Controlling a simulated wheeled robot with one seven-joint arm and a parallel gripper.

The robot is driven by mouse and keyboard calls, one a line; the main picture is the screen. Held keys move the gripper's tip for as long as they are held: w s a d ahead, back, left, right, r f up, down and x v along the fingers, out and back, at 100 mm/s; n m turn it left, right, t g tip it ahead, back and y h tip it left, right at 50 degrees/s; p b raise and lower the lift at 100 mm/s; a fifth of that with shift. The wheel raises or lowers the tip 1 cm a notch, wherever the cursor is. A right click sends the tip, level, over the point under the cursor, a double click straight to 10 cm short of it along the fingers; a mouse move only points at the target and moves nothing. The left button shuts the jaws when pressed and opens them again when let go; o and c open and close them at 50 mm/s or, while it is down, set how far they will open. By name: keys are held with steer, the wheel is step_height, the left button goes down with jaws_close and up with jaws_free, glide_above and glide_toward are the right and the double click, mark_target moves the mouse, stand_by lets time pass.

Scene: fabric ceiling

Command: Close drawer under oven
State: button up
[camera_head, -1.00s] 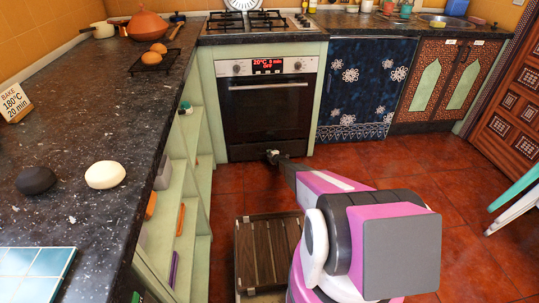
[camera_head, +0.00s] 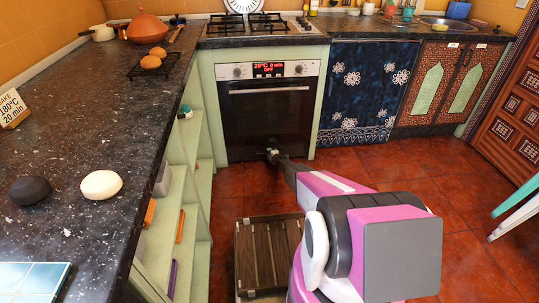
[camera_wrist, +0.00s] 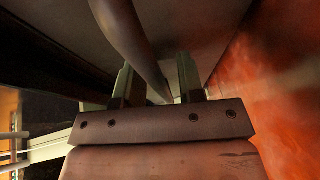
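The oven (camera_head: 268,115) stands at the back between pale green panels, its door shut. A dark panel (camera_head: 250,154) lies under the oven door; I cannot tell from the head view whether the drawer there is open. My gripper (camera_head: 272,155) is low in front of it, just above the floor. In the wrist view, a grey bar (camera_wrist: 128,35), which looks like a handle, runs between the two green fingers of my gripper (camera_wrist: 155,82). The fingers are apart on either side of the bar, with a gap showing. A dark surface lies beyond the bar.
A slatted dark wooden crate or stool (camera_head: 268,255) stands on the red tile floor beside my arm. An open green shelf unit (camera_head: 175,215) runs along the left under the dark counter (camera_head: 70,150). Floor (camera_head: 410,165) is free to the right.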

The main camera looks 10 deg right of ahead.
steer(key=shift+s+r, duration=0.1)
steer(key=v, duration=1)
steer(key=shift+s, duration=0.3)
steer(key=shift+d, duration=0.15)
steer(key=s+d+r+m+g+h, duration=0.2)
steer(key=s+r+m+h, duration=0.2)
steer(key=s+r+m, duration=0.55)
steer(key=s+d+r+m+g+h, duration=0.2)
steer(key=s+r+g+h, duration=0.3)
steer(key=r, duration=0.9)
steer(key=s+a+r+m+g+y, duration=0.1)
steer(key=s+r, duration=0.5)
steer(key=s, duration=0.6)
steer(key=s+a+r+m+g+y, duration=0.1)
steer(key=s+a+r+m+g, duration=0.2)
steer(key=s+r, duration=0.4)
steer(key=s+a+r+m+g, duration=0.2)
steer(key=s+r+m, duration=0.4)
steer(key=s, duration=1.2)
steer(key=shift+a+r+g+y, duration=0.3)
steer(key=shift+r+g+y, duration=0.1)
steer(key=shift+r+g, duration=0.35)
